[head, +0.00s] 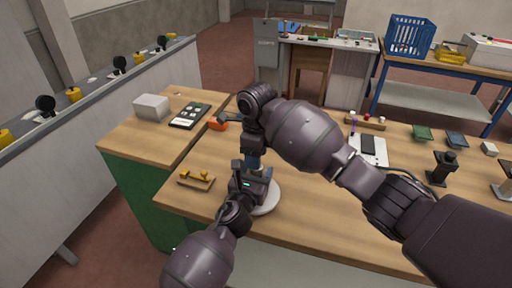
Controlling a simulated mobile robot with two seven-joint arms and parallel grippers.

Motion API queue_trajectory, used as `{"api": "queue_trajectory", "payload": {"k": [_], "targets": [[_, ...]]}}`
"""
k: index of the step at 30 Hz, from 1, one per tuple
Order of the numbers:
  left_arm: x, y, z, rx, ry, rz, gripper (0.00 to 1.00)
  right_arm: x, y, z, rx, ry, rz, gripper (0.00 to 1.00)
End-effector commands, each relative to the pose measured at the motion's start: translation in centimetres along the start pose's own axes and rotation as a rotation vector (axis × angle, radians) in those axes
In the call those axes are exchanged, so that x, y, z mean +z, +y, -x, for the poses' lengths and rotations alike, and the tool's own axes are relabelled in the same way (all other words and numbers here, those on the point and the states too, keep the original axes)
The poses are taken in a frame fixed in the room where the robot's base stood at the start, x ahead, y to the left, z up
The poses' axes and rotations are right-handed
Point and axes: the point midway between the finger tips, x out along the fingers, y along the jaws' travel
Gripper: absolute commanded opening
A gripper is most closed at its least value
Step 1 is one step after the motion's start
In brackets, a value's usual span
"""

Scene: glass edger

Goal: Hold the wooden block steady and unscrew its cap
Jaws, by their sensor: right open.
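My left gripper (251,171) reaches in from the bottom, over a white round plate (266,200) on the wooden worktable (310,215). Its fingers point away from me, and I cannot tell how far apart they are. My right gripper (253,152) hangs down from the wrist of the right arm, just above and beyond the left one. It is open, but its fingertips are small and dark. I cannot make out the wooden block or its cap; the two grippers and the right forearm cover that spot.
A small wooden rack with brass pieces (196,181) lies left of the grippers. An orange item (218,125) is behind them. A grey block (152,107) and a dark panel (190,115) sit at far left. A black stand (441,170) is at right.

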Motion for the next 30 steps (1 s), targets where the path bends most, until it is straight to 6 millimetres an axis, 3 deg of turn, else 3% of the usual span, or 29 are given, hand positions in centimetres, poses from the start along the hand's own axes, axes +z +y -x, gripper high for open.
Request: {"api": "queue_trajectory", "payload": {"k": [9,22,30], "targets": [[-0.1,-0.1,0.0,-0.001,0.001,0.001,0.0,0.0,0.0,-3.7,0.0,0.001,0.0,0.49],[-0.1,-0.1,0.0,-0.001,0.001,0.001,0.0,0.0,0.0,-4.5,0.0,0.0,0.001,0.49],[-0.1,0.0,0.0,-0.001,0.001,0.001,0.0,0.0,0.0,-4.5,-0.001,0.0,0.002,0.1]]}}
